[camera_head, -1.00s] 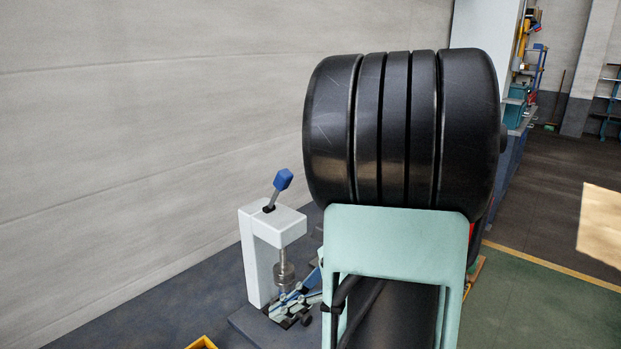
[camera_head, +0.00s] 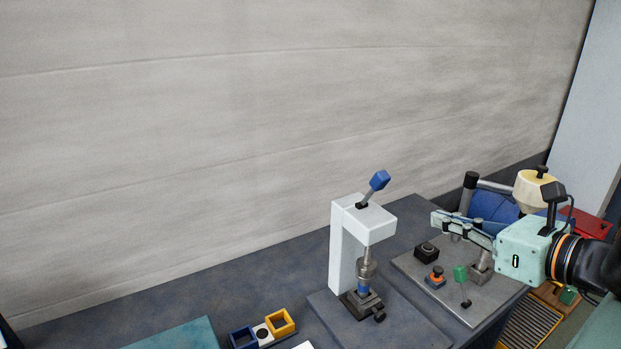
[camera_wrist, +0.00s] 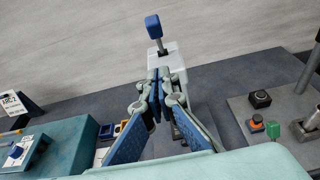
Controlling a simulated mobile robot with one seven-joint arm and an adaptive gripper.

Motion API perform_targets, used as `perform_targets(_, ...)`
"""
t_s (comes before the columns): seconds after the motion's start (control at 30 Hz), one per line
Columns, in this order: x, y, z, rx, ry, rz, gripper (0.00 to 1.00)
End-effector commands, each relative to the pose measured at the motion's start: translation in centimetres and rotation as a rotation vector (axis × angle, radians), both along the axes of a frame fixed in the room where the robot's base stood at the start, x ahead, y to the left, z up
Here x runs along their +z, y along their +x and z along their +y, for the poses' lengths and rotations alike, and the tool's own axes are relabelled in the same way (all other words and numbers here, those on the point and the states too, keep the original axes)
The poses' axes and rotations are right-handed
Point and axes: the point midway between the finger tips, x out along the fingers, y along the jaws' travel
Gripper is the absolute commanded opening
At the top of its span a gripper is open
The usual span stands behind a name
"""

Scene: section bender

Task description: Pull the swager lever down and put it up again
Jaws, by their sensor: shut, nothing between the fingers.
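The swager is a white C-shaped press (camera_head: 343,245) standing on a grey plate on the bench. Its lever (camera_head: 378,182) has a blue block handle and points up, tilted to the right in the head view. In the wrist view the blue handle (camera_wrist: 153,26) stands at top centre, beyond my fingertips. My gripper (camera_head: 437,220) is to the right of the press, apart from the lever and lower than its handle. Its fingertips (camera_wrist: 157,80) are together with nothing between them. In the wrist view they cover part of the white press head (camera_wrist: 175,58).
A second grey plate (camera_head: 440,290) right of the press holds a black button box, an orange-black button and a green-topped lever. A wall runs behind the bench.

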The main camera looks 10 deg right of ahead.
Motion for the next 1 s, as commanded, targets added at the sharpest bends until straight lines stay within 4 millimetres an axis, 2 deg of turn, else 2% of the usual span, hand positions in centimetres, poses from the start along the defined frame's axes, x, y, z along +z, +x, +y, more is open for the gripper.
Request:
perform_targets(0.17, -1.0, 2.5, 1.1, 0.007, 0.000, 0.002, 0.00)
perform_targets(0.47, -2.7, 8.4, 3.2, 0.006, -0.001, 0.001, 0.00)
perform_targets(0.6, -1.1, 10.2, 3.9, 0.005, -0.001, 0.001, 0.00)
perform_targets(0.8, -0.4, 11.6, 4.3, 0.003, -0.001, 0.001, 0.00)
perform_targets(1.0, -0.4, 11.8, 4.4, 0.002, -0.001, 0.001, 0.00)
